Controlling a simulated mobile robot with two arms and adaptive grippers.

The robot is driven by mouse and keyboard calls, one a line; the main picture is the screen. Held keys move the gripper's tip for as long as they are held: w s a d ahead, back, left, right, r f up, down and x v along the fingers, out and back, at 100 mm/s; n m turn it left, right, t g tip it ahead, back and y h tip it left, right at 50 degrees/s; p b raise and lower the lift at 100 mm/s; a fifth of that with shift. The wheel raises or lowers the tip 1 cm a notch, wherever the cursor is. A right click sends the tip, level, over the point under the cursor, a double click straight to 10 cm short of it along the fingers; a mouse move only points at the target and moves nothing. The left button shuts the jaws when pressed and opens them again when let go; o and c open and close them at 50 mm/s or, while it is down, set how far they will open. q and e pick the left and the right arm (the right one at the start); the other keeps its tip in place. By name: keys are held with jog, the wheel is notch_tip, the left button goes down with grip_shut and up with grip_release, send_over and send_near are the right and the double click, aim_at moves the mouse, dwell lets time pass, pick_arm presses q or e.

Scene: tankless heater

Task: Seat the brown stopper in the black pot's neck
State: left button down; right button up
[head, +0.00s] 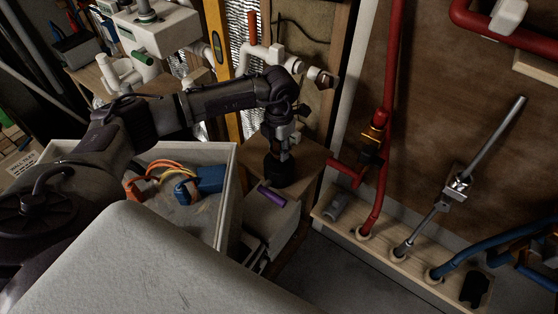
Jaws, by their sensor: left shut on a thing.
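The black pot (279,170) stands on a small wooden surface in the middle of the head view. My left gripper (284,150) comes down from above, right over the pot's top. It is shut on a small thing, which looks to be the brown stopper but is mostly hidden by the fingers. The pot's neck is hidden too, so I cannot tell whether the stopper touches it or sits in it. My right gripper is not in view.
A purple cylinder (272,196) lies at the front edge of the wooden surface (311,160). A grey bin (229,190) with orange cable and a blue item is to the left. Red pipes (385,130) and a wooden pipe board (380,238) stand on the right. White piping (268,52) is behind.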

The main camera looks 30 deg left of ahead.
pick_arm(q)
jog(key=shift+f+b, duration=0.4)
jog(key=shift+f, duration=0.1)
jog(key=shift+r, duration=0.2)
dwell(0.3)
jog(key=shift+r+p, duration=0.3)
jog(key=shift+r, duration=0.05)
jog(key=shift+f+b, duration=0.55)
jog(key=shift+f, duration=0.05)
dwell(0.7)
jog(key=shift+r, duration=0.2)
jog(key=shift+r+p, duration=0.3)
jog(key=shift+p, duration=0.05)
dwell(0.6)
jog(key=shift+f+b, duration=0.5)
jog(key=shift+b, duration=0.1)
dwell(0.7)
